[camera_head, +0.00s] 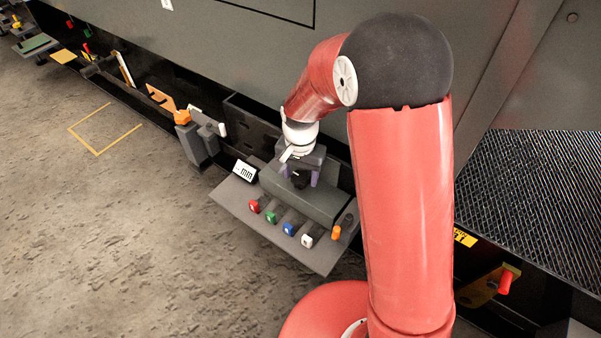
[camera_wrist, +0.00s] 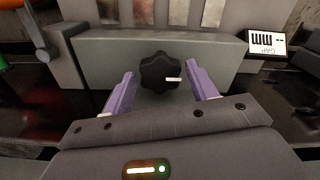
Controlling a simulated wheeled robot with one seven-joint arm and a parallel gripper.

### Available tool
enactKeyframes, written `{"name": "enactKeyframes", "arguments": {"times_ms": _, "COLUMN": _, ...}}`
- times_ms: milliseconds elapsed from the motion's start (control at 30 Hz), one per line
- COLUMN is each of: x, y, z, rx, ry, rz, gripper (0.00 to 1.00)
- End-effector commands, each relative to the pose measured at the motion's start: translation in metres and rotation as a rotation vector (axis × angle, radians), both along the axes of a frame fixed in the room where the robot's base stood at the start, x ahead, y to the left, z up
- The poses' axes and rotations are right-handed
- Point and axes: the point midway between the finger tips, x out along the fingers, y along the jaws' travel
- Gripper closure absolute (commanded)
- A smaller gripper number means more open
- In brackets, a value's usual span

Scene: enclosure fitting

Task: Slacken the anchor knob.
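The anchor knob, as I take it, is a black lobed knob (camera_wrist: 160,73) with a white mark pointing right in the wrist view. It sits against the grey block (camera_wrist: 215,55). My gripper (camera_wrist: 160,88) has two purple fingers, one on each side of the knob, with gaps between them and the knob. It is open and empty. In the head view my gripper (camera_head: 298,178) is over the grey block (camera_head: 322,203) on the shelf, and the knob is hard to make out beneath it.
The shelf (camera_head: 228,192) carries red (camera_head: 254,206), green (camera_head: 271,217), blue (camera_head: 289,229) and white (camera_head: 307,240) knobs, with an orange one (camera_head: 336,232) at the right. A grey bracket (camera_head: 200,140) stands left of the shelf. Open floor lies left.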

Motion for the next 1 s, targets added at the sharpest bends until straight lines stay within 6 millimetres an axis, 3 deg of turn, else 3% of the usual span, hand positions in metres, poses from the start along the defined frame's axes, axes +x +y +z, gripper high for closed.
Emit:
{"name": "enactKeyframes", "arguments": {"times_ms": 33, "x": 0.0, "y": 0.0, "z": 0.0001, "rx": 0.0, "ry": 0.0, "rz": 0.0, "gripper": 0.49}}
{"name": "enactKeyframes", "arguments": {"times_ms": 267, "x": 0.0, "y": 0.0, "z": 0.0002, "rx": 0.0, "ry": 0.0, "rz": 0.0, "gripper": 0.77}}
{"name": "enactKeyframes", "arguments": {"times_ms": 633, "x": 0.0, "y": -0.0002, "z": 0.0007, "rx": 0.0, "ry": 0.0, "rz": 0.072, "gripper": 0.77}}
{"name": "enactKeyframes", "arguments": {"times_ms": 1000, "x": -0.0002, "y": -0.0009, "z": 0.0013, "rx": -0.001, "ry": 0.001, "rz": 0.364, "gripper": 0.77}}
